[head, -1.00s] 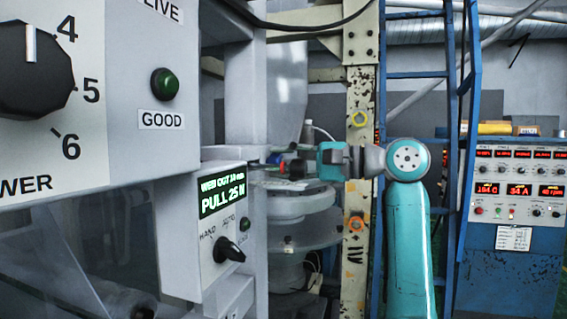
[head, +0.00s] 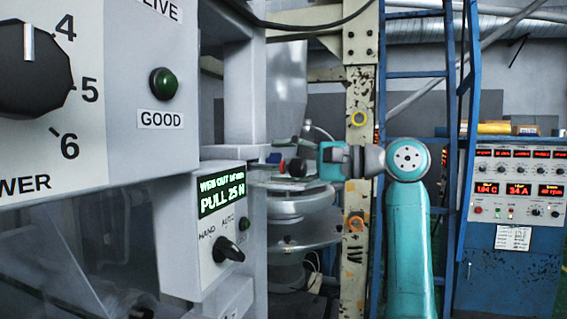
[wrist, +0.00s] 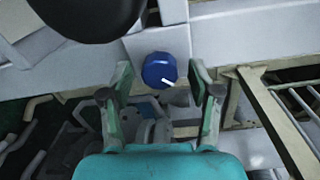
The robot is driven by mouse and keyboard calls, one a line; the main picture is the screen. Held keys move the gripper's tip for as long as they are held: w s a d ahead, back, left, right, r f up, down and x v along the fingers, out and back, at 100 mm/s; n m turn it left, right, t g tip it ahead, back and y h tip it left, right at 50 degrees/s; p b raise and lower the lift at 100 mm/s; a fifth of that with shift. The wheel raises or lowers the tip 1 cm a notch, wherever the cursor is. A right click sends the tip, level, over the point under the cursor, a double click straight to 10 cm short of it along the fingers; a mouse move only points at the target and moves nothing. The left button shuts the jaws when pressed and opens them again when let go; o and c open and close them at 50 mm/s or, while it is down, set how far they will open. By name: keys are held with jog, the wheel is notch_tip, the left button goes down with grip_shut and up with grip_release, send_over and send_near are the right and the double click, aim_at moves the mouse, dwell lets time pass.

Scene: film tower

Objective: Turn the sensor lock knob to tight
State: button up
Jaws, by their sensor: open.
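A blue round knob (wrist: 159,70) with a white pointer line sits on a pale grey block in the wrist view. Its line points to the lower right. It carries no readable label, but it looks like the sensor lock knob. My gripper (wrist: 160,84) is open, with one finger on each side of the knob and a gap at both sides. Whether the fingertips reach around the knob in depth is unclear.
A dark rounded part (wrist: 88,12) overhangs the upper left of the wrist view. A pale, worn post (head: 358,130) stands behind my arm.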

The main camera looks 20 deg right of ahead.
jog(key=v, duration=1.2)
jog(key=shift+f, duration=0.1)
